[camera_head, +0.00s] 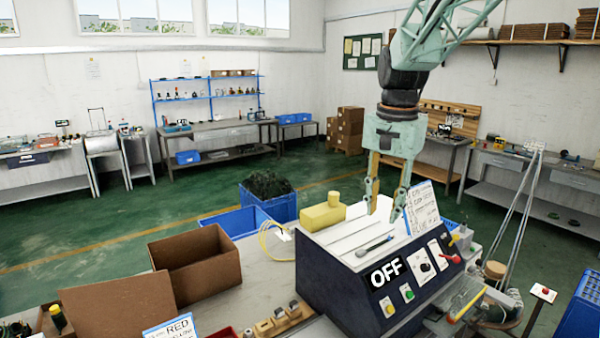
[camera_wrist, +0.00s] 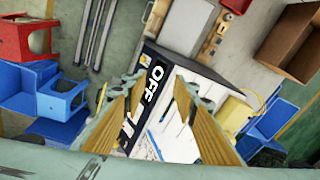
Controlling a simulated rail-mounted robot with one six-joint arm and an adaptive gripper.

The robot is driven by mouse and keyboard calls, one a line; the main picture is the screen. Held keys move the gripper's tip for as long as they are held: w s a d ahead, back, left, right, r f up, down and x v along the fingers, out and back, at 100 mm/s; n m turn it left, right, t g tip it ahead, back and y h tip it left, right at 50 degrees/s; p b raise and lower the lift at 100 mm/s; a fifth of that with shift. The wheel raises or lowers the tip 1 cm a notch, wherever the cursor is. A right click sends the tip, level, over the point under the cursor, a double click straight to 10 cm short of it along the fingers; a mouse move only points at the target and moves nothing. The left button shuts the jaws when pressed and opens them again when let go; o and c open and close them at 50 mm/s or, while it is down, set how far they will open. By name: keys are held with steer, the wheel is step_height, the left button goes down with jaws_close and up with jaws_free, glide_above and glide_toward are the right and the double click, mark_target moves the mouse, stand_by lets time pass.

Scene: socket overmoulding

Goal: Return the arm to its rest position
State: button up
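My gripper (camera_head: 387,200) hangs pointing down at the end of my arm, over the rear of the machine (camera_head: 325,268) with the OFF label. Its two fingers are apart. In the wrist view my gripper (camera_wrist: 155,85) shows both fingers spread, with nothing held between them. The machine shows below and between the fingers in the wrist view (camera_wrist: 208,78). A dark, thin tool (camera_head: 374,246) lies on the machine's white top. A white sign with writing (camera_head: 422,208) stands at the top's rear right, close to the right finger.
An open cardboard box (camera_head: 195,268) stands on the bench at left. A yellow block (camera_head: 322,217) and a blue bin of dark material (camera_head: 268,200) are behind the machine. Green floor lies open behind.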

steer(key=s+r+n+b, duration=0.2)
steer(key=s+r, duration=0.1)
steer(key=s, duration=0.9)
steer(key=s+f+n+t+b, duration=0.1)
steer(key=s+f+n+b, duration=0.2)
steer(key=s, duration=1.2)
steer(key=s+f+n+t+b, duration=0.1)
steer(key=s+f, duration=0.4)
steer(key=s, duration=1.1)
steer(key=shift+s+f+n+t+b, duration=0.3)
steer(key=shift+n+t+b, duration=0.1)
steer(key=shift+n+b, duration=0.65)
steer(key=shift+w, duration=0.1)
